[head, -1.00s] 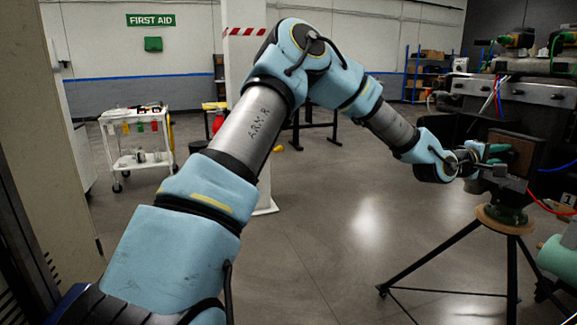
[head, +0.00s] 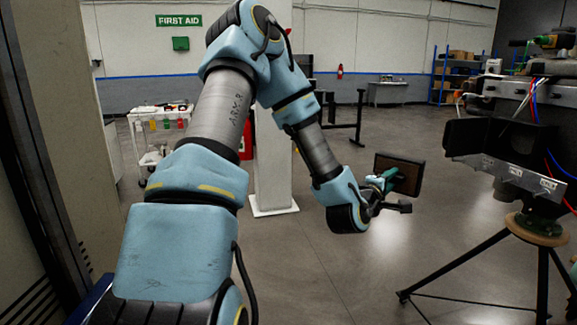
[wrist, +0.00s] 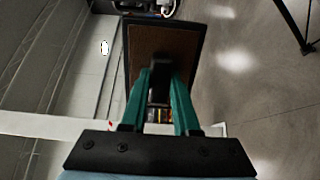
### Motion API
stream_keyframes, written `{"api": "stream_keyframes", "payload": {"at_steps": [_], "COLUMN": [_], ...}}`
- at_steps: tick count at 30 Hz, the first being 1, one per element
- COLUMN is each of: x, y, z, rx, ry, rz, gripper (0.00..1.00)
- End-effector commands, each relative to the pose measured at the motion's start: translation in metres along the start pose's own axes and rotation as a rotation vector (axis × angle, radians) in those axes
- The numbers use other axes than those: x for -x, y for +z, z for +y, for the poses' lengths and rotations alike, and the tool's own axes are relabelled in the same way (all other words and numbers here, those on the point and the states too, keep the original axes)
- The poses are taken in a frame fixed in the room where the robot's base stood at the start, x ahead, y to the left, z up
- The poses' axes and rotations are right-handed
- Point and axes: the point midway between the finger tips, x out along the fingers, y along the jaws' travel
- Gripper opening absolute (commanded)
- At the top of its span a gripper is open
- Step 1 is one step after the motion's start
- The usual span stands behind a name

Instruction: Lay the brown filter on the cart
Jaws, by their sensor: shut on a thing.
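The brown filter (head: 400,174) is a flat square panel with a dark frame. My gripper (head: 388,184) is shut on it and holds it in the air over open floor, left of the tripod stand. In the wrist view the filter (wrist: 178,50) extends beyond the green fingers of my gripper (wrist: 159,90), which close on a dark part at its near face. The white cart (head: 143,140) stands at the back left, with tools on top and coloured items hanging at its side. My arm hides its right part.
A tripod stand (head: 530,226) with a dark open housing (head: 490,138) is at the right, beside machinery with cables. A white pillar (head: 272,185) stands between the cart and my gripper. The floor (head: 330,270) in the middle is clear.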

Motion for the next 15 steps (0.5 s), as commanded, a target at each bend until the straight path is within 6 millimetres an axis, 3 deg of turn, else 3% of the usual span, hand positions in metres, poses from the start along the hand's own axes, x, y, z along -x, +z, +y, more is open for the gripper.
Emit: {"api": "stream_keyframes", "payload": {"at_steps": [1,9,15], "x": [0.013,0.075,0.115], "y": [-0.027,-0.163,-0.250], "z": [-0.008,-0.046,-0.070], "rx": [0.000,0.001,-0.001], "ry": [-0.004,-0.003,0.000], "rz": [0.055,0.337,0.519], "gripper": [0.00,0.00,0.00]}}
